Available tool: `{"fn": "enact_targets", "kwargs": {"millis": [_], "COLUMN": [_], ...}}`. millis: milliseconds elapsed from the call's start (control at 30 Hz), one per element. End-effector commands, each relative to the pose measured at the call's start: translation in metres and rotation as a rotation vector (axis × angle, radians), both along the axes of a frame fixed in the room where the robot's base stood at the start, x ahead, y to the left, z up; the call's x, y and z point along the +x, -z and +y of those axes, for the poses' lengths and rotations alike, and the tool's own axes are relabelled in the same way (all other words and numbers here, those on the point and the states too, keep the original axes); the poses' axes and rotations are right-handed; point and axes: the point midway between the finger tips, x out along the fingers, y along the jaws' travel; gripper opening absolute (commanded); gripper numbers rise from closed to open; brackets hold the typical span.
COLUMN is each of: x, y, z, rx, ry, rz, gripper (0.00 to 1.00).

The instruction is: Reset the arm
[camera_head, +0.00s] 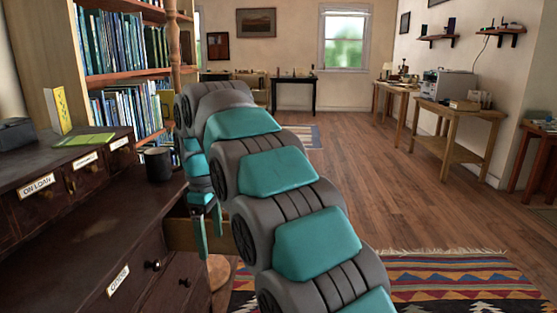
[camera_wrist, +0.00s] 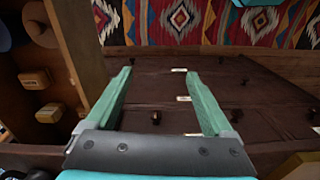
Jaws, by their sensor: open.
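My arm reaches from the bottom right of the head view, over the floor, and bends down beside the dark cabinet (camera_head: 75,245). My gripper (camera_head: 209,240) hangs with its teal fingers pointing down, near a light wooden part (camera_head: 182,235) at the cabinet's right end. In the wrist view my gripper (camera_wrist: 156,75) shows two green fingers spread apart, with nothing between them. Behind them is the dark brown cabinet (camera_wrist: 240,85) with knobs and white labels. Part of the gripper is hidden by my arm in the head view.
A black mug (camera_head: 158,163), a flat yellow-green book (camera_head: 85,140) and an upright yellow book (camera_head: 57,110) are on the cabinet. A bookshelf (camera_head: 125,78) stands behind. A patterned rug (camera_head: 460,275) lies at right. The wooden floor (camera_head: 390,190) is open.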

Motion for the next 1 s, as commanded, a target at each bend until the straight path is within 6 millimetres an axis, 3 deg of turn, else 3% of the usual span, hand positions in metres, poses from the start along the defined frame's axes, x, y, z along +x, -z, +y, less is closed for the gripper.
{"fn": "enact_targets", "kwargs": {"millis": [267,467,767,1000], "x": [-0.015,-0.042,-0.117,-0.195], "y": [-0.001,0.004,0.028,0.06], "z": [-0.046,-0.101,-0.192,-0.248], "rx": [-0.01,-0.024,-0.047,-0.07], "ry": [0.145,0.328,0.679,0.953], "rz": [0.014,0.031,0.062,0.085], "gripper": [0.86,0.86,0.86,0.86]}}
